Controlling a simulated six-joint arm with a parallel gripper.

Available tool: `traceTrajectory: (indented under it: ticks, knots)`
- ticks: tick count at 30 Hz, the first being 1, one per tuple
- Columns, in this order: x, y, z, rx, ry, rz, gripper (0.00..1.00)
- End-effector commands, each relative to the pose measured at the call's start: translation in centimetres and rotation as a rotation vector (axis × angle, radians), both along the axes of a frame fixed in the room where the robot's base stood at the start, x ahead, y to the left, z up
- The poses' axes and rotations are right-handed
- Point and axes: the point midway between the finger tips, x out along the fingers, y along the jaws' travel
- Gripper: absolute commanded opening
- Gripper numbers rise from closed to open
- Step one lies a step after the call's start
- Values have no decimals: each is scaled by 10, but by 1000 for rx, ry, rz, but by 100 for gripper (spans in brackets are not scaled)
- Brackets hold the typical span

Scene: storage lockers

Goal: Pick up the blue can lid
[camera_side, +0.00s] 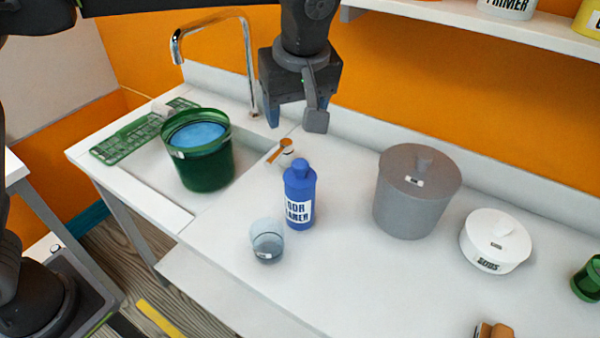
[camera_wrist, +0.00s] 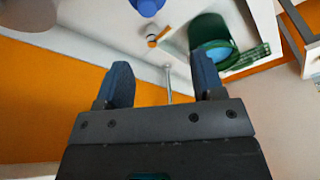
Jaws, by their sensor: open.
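A round blue surface, which may be the blue can lid (camera_side: 197,135), shows inside the mouth of a green can (camera_side: 205,170) standing in the sink. I cannot tell whether it is a lid or the contents. It also shows in the wrist view (camera_wrist: 212,53), within the green can (camera_wrist: 208,30). A blue bottle (camera_side: 300,190) with a blue cap stands upright on the counter, partly seen in the wrist view (camera_wrist: 147,6). My gripper (camera_side: 294,118) is open and empty, above the back of the counter, right of the green can; its fingers (camera_wrist: 163,80) are apart.
A curved tap (camera_side: 248,65) rises between the green can and my gripper.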

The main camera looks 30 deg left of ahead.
Motion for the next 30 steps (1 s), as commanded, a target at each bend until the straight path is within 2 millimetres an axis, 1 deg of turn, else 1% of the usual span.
traceTrajectory:
  ticks: [1,2,5,8,12,15,18,25,30]
  knots:
    - [3,-7,-4,6,0,18,62]
    - [4,-9,-5,7,-2,30,62]
    - [6,-12,-11,11,-4,49,62]
    - [8,-8,-25,12,-3,51,62]
    - [12,-2,-52,12,0,51,62]
    - [15,2,-69,11,-2,50,62]
    - [17,5,-81,10,-3,50,62]
    - [20,7,-97,10,-3,49,62]
    - [27,6,-122,11,-2,49,62]
